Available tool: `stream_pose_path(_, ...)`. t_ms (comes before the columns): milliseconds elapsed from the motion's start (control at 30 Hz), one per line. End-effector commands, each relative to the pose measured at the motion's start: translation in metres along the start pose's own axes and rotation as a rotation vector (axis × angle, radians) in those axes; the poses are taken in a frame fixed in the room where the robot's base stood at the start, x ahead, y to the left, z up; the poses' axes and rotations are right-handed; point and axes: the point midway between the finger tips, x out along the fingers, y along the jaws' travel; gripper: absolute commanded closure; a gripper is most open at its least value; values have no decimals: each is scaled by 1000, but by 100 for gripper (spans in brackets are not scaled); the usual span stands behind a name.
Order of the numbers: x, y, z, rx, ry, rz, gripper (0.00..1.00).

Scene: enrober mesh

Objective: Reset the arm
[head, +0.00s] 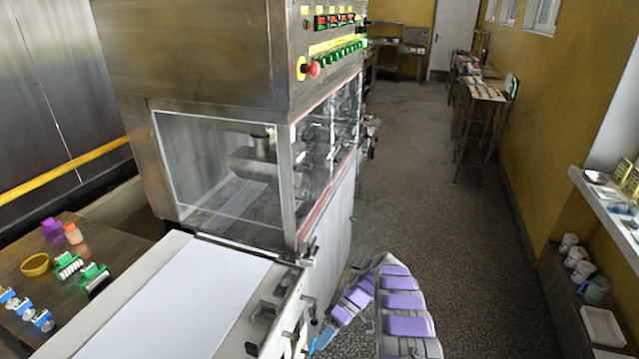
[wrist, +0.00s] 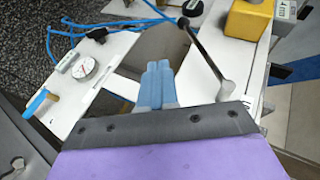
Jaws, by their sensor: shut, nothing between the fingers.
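My gripper (wrist: 156,72) shows in the wrist view as two blue-grey fingers lying together. It is shut and nothing shows between the fingers. It is in front of a white machine panel with a dark gap, beside a metal rod (wrist: 205,62) with a round foot. In the head view my arm, with purple pads, is bent low at the bottom centre, beside the right side of the machine's conveyor end.
The steel enrober machine (head: 190,60) fills the left, with its white belt (head: 180,305) in front. In the wrist view, a gauge (wrist: 84,66), blue hoses (wrist: 150,8) and a blue-handled valve (wrist: 36,102) are close. A side table (head: 105,245) stands left. The floor aisle (head: 410,160) is clear.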

Motion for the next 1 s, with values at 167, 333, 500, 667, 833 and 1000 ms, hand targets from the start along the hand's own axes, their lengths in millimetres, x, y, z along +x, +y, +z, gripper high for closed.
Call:
stream_pose_path(167, -14, -19, -7, 36, -4, 27, 100)
stream_pose_path(333, -37, -55, -14, 113, -15, 78, 100)
stream_pose_path(500, -57, -95, -17, 193, -24, 136, 100)
stream_pose_path(667, -71, -134, -14, 267, -33, 191, 100)
stream_pose_path(833, -81, -175, -6, 346, -40, 253, 100)
stream_pose_path(1000, -89, -217, 7, 419, -43, 319, 100)
